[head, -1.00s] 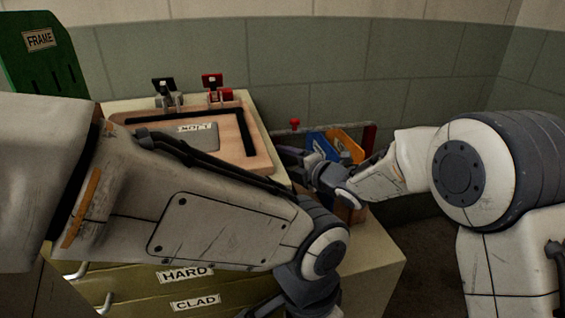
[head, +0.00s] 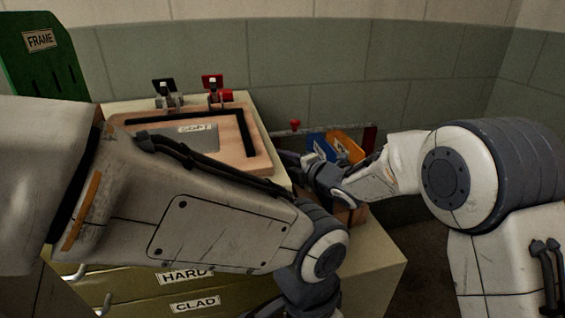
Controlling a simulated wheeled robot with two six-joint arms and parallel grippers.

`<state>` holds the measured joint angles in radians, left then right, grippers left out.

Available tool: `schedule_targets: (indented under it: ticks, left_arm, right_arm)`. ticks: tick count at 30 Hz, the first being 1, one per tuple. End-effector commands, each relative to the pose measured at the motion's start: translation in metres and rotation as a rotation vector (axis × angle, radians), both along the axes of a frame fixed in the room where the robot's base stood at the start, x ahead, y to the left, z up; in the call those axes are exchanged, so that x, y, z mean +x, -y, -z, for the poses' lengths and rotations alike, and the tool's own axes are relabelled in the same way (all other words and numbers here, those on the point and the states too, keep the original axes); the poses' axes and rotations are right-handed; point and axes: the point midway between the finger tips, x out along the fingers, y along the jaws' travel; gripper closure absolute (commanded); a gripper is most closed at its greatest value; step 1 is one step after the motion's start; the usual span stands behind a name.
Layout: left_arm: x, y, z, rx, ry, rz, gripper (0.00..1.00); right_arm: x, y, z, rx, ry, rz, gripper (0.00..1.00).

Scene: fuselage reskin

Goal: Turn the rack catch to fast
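The rack (head: 369,140) stands at the back of the cabinet top, right of the wooden board, with a blue piece and an orange piece in it. A red knob (head: 295,125), which may be the rack catch, stands up at the rack's left end. I cannot read which way the catch is set. My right gripper (head: 287,158) is low in front of the rack's left part, below the red knob and apart from it. Its fingers are dark and small, partly hidden by its wrist. My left arm crosses the foreground and its gripper is below the picture's edge.
A wooden board (head: 262,160) with a grey labelled sheet (head: 190,140) lies on the cabinet. Black (head: 163,88) and red (head: 213,83) handled clamps stand behind it. A green FRAME panel (head: 40,60) is at left. Drawers labelled HARD and CLAD (head: 195,304) are below.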

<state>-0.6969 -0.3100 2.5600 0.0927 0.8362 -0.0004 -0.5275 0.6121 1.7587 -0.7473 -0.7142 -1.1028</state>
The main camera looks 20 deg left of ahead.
Motion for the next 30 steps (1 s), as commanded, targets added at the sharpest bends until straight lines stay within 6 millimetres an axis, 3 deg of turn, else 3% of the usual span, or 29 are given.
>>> schedule_targets:
  ticks: [11,30]
  left_arm:
    - [0.000,0.000,0.020,0.000,0.000,0.000,1.00]
    - [0.000,0.000,0.074,0.000,0.000,0.000,1.00]
  right_arm:
    - [0.001,0.002,0.007,0.216,-0.147,0.001,1.00]
    - [0.000,0.001,0.014,0.720,-0.489,-0.001,1.00]
